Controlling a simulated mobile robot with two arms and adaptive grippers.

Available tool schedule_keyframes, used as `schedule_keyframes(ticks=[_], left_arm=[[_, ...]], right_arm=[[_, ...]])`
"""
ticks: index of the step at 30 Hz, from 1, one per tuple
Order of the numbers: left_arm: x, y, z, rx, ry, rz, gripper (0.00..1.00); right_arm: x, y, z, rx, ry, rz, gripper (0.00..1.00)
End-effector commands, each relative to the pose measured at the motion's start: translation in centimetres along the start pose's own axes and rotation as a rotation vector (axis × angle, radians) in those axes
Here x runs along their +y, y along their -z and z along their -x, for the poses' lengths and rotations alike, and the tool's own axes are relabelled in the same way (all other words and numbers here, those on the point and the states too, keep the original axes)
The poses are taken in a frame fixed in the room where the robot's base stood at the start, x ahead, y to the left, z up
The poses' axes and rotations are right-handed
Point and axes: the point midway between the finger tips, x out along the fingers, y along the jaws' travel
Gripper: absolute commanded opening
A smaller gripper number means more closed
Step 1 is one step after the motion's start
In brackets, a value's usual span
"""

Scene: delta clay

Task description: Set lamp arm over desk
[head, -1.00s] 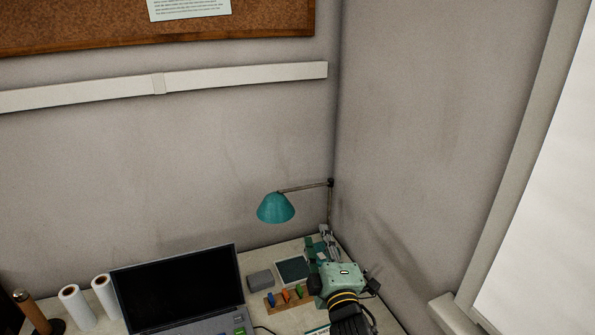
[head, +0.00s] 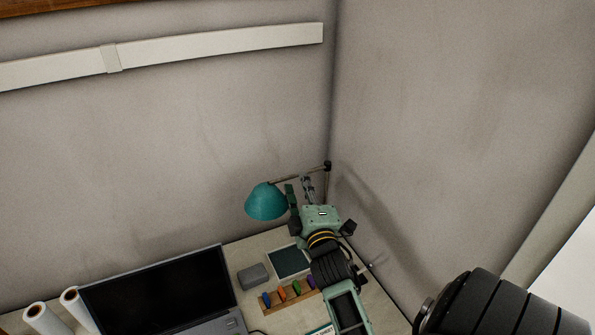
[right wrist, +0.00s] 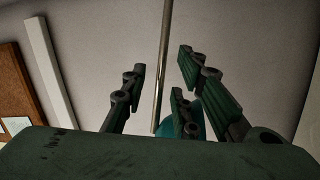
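The desk lamp has a teal shade (head: 266,201) and a thin metal arm (head: 284,180) running from the shade to a joint on a dark upright post (head: 327,168) in the corner. My right gripper (head: 298,184) is raised beside the shade, in front of the lamp arm. In the right wrist view the gripper fingers (right wrist: 155,90) are spread, with the thin lamp rod (right wrist: 163,60) showing between them. The teal shade (right wrist: 197,118) is partly hidden behind the fingers there. I cannot tell whether a finger touches the rod. My left gripper is not in view.
The desk (head: 262,243) holds an open laptop (head: 160,290), a grey block (head: 253,276), a dark-screened tablet (head: 289,261), a wooden rack with coloured pieces (head: 290,297) and white rolls (head: 46,319). Walls stand close behind and to the right of the lamp.

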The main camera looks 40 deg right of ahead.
Motion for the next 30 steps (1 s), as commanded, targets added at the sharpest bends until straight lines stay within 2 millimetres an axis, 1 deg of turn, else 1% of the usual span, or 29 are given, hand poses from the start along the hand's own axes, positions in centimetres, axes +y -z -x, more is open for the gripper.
schedule_keyframes(ticks=[1, 3, 6, 9, 13, 20, 28, 29, 30], left_arm=[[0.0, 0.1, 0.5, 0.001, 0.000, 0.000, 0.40], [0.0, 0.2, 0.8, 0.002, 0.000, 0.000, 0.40], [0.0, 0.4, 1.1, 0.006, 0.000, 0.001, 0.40], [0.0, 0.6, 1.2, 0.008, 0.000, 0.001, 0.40], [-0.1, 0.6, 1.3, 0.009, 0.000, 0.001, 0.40], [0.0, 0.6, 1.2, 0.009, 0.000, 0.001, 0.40], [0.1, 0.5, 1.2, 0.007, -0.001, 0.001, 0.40], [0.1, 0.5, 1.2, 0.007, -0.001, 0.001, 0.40], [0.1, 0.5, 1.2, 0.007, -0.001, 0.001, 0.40]], right_arm=[[0.3, 0.1, -1.0, 0.001, -0.002, 0.000, 0.27], [0.3, 0.1, -2.1, 0.000, -0.001, -0.001, 0.27], [0.2, 0.0, -3.4, 0.000, 0.000, 0.000, 0.27], [0.1, 0.0, -4.3, 0.000, 0.000, -0.001, 0.27], [0.0, 0.0, -4.7, 0.000, 0.000, -0.001, 0.27], [0.0, 0.0, -4.7, 0.000, 0.000, -0.001, 0.26], [0.0, 0.0, -4.7, 0.000, 0.000, -0.001, 0.03], [0.0, 0.0, -4.7, 0.000, 0.000, 0.000, 0.00], [0.0, 0.0, -4.7, 0.000, 0.000, 0.000, 0.00]])
